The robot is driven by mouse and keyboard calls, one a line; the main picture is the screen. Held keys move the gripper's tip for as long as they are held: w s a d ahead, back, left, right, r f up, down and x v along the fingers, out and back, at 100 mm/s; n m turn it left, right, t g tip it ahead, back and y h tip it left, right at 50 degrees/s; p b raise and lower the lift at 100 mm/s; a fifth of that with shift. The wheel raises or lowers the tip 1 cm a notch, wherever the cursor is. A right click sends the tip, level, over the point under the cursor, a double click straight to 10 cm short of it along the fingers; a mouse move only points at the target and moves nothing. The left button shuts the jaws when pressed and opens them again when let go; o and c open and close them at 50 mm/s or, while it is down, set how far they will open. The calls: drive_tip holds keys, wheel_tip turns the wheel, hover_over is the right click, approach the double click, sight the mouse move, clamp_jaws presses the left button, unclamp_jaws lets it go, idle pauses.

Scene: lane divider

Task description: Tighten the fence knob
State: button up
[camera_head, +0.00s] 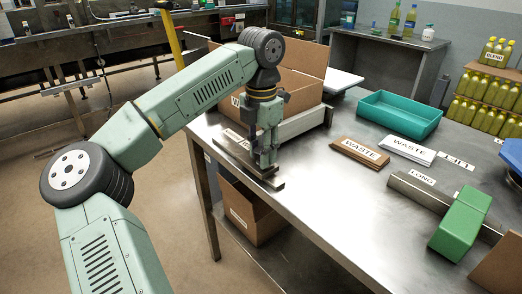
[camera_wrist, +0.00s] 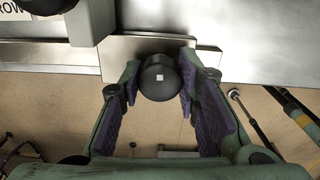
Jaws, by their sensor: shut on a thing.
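In the head view my gripper (camera_head: 265,162) points down at the table's left edge, over a dark metal rail (camera_head: 240,157). The knob is hidden there behind the fingers.
A metal table (camera_head: 310,200) has clear room in its middle. An open cardboard box (camera_head: 302,92) stands behind my gripper. A teal tray (camera_head: 400,112), brown WASTE cards (camera_head: 360,151), white WASTE cards (camera_head: 407,150) and a green block (camera_head: 460,222) by a LONG-labelled rail lie to the right.

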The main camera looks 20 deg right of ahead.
drive_tip(key=m+p, duration=0.1)
drive_tip(key=m, duration=0.2)
drive_tip(key=shift+r+m, duration=0.1)
drive_tip(key=shift+m, duration=0.3)
drive_tip(key=m+p, duration=0.2)
drive_tip(key=m, duration=0.3)
drive_tip(key=m+p, duration=0.1)
drive_tip(key=m, duration=0.8)
drive_tip(key=shift+w+m+p, duration=0.1)
drive_tip(key=shift+m+p, duration=0.2)
drive_tip(key=shift+p, duration=0.05)
drive_tip(key=o, duration=1.2)
